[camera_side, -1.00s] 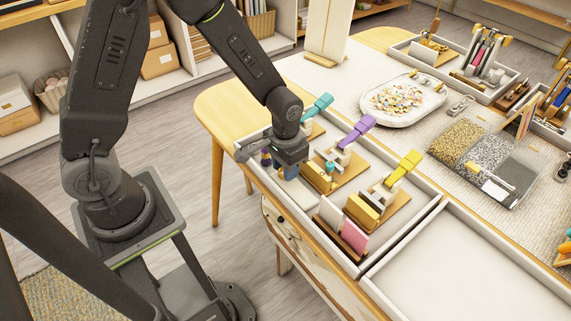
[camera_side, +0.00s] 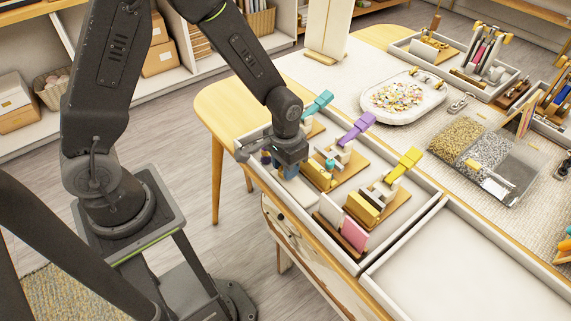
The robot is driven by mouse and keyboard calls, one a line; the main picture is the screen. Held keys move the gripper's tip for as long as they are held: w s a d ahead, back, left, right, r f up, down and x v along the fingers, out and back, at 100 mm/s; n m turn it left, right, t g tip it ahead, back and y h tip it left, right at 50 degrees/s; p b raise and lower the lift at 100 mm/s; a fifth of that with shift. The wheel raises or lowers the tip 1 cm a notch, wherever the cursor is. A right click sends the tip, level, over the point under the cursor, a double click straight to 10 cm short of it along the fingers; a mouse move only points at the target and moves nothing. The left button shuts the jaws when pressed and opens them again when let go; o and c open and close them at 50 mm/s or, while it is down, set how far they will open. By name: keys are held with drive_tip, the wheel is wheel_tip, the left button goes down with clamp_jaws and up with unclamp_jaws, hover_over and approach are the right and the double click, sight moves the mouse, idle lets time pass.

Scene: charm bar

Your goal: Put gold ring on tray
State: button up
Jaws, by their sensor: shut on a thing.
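My gripper (camera_side: 287,172) points down into the left part of a long white-walled tray (camera_side: 410,242) on the near side of the table. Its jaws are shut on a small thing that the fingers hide. I cannot make out a single gold ring. A clear divided box (camera_side: 509,194) on the right holds a heap of small gold pieces (camera_side: 459,139), with silver and black ones beside it. A white oval tray (camera_side: 437,101) with colourful bits stands farther back. An empty white tray (camera_side: 470,265) lies at the front right.
Close to my gripper stand small wooden stations with purple (camera_side: 356,128), teal (camera_side: 319,104) and yellow (camera_side: 405,163) clamp-like tools. A pink block (camera_side: 354,235) stands in front. Trays of tools (camera_side: 478,57) fill the back right.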

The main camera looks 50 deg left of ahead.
drive_tip(key=shift+f, duration=0.2)
idle(0.4)
drive_tip(key=o, duration=0.9)
drive_tip(key=shift+c, duration=0.2)
wheel_tip(320, 180, up, 14)
drive_tip(key=shift+f, duration=0.1)
